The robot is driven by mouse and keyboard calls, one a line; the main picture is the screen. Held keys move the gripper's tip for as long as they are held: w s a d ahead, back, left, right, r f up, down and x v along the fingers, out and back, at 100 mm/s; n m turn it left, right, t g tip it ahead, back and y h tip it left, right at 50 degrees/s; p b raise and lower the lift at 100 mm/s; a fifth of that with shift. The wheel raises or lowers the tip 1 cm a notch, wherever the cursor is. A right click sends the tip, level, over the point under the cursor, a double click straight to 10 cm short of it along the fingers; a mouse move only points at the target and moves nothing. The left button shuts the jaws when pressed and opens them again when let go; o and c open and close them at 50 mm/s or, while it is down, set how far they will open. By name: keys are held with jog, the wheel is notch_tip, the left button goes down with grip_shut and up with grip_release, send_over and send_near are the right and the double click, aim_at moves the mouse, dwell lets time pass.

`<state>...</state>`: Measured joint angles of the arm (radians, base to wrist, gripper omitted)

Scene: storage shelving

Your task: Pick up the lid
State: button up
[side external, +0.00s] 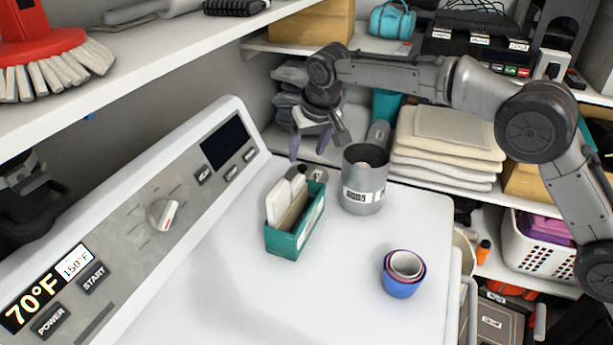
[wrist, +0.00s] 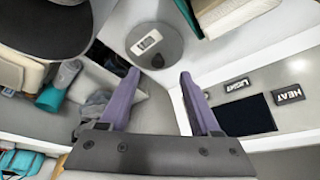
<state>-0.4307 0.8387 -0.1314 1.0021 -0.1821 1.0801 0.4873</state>
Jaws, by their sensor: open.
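The lid (wrist: 172,52) is a round grey disc with a pale label or handle on top. It lies flat on the white machine top. In the side view the lid (side external: 318,174) is partly hidden behind the teal box, beside the grey canister (side external: 362,190). The canister stands upright with its top open. My gripper (side external: 309,154) is above and behind the lid, with its purple fingers pointing down. In the wrist view my gripper (wrist: 158,78) is open and empty, and the lid shows just beyond the fingertips. I see no contact with the lid.
The teal box (side external: 287,244) with pale cards stands close in front of the lid. Nested cups (side external: 403,274) stand at the right. The slanted control panel (side external: 140,235) rises at the left. Folded towels (side external: 447,150) are behind the canister. The front of the machine top is clear.

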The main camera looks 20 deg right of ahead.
aim_at(303, 167)
jog(key=shift+w+x, duration=0.1)
jog(key=shift+x, duration=1.6)
jog(key=shift+w+x, duration=0.15)
jog(key=shift+x, duration=1.55)
jog(key=shift+d+r, duration=0.1)
jog(key=shift+d, duration=0.05)
grip_shut()
